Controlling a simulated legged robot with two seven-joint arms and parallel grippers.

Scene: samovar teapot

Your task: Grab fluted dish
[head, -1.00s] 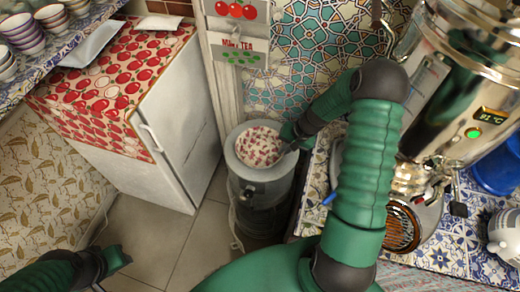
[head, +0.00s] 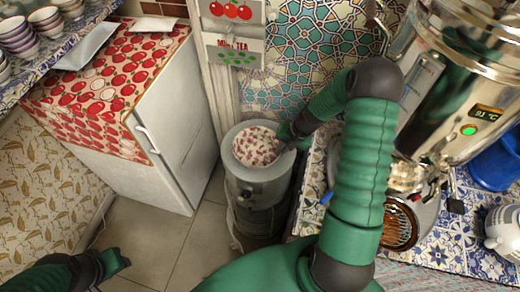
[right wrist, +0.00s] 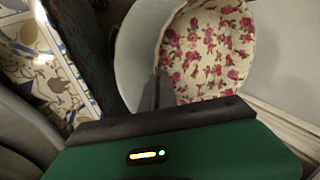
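A round white piece with a pink and red floral print (head: 256,147), which looks like the dish, lies on top of a grey cylindrical bin (head: 262,190) in the head view. In the right wrist view the floral piece (right wrist: 210,50) fills the upper middle, with a slightly uneven rim. My right gripper (head: 291,146) is at its right edge; a dark finger overlaps the rim in the wrist view. Whether the fingers are closed on the rim is not clear. My left gripper (head: 118,263) is at lower left, over the floor, apart from everything; its opening is unclear.
Striped bowls and a white tray (head: 88,45) are on a shelf at upper left. A samovar (head: 455,90) stands on the tiled counter at right. Floor at lower left is clear.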

